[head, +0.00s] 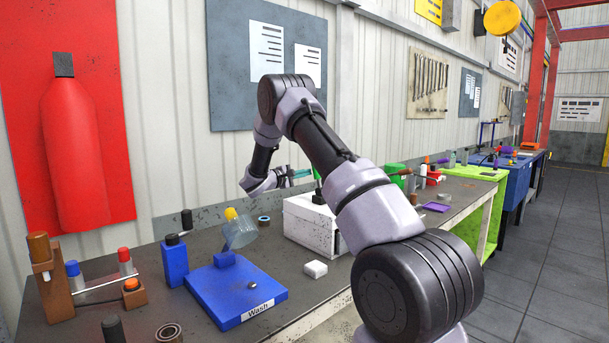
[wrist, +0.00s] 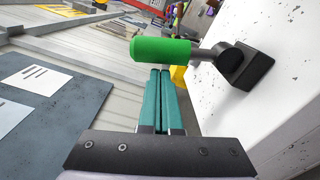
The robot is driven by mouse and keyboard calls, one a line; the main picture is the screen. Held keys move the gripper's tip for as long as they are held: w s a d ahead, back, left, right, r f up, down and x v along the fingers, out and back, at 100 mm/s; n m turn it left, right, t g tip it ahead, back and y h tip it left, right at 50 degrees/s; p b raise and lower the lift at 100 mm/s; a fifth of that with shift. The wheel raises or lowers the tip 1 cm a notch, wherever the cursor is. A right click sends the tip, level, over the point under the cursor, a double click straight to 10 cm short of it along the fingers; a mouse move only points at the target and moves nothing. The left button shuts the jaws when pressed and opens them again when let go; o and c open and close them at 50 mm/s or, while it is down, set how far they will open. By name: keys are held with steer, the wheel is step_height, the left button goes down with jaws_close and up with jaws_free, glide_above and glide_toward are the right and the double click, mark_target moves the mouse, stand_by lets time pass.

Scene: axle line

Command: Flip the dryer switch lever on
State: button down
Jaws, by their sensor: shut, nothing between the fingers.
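The dryer switch lever has a green grip (wrist: 160,50) on a grey rod, which runs to a black mount (wrist: 245,66) on the white box. In the head view the lever (head: 318,187) stands up from the top of the white box (head: 303,222), partly behind my arm. My gripper (wrist: 161,72) has its teal fingers pressed together, with nothing between them. The fingertips are right at the grip, overlapping its lower edge in the wrist view; I cannot tell whether they touch. My gripper (head: 303,173) also shows at the lever's left in the head view.
A blue wash base (head: 215,300) with a tilted clear cup (head: 240,233) stands left of the box. My arm hides part of the bench. A wall panel (wrist: 50,95) is close by.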

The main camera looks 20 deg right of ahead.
steer(key=shift+s+d+r+m, duration=0.1)
steer(key=shift+s+r+m, duration=0.15)
steer(key=shift+s+m, duration=0.25)
steer(key=s+d+m, duration=0.2)
steer(key=s+m, duration=0.4)
steer(key=m, duration=0.2)
steer(key=shift+d+r, duration=0.15)
steer(key=shift+r, duration=0.2)
steer(key=shift+s, duration=0.1)
stand_by(0.6)
steer(key=a+r, duration=0.2)
steer(key=a, duration=0.9)
steer(key=shift+s+a, duration=0.2)
steer(key=shift+s, duration=0.2)
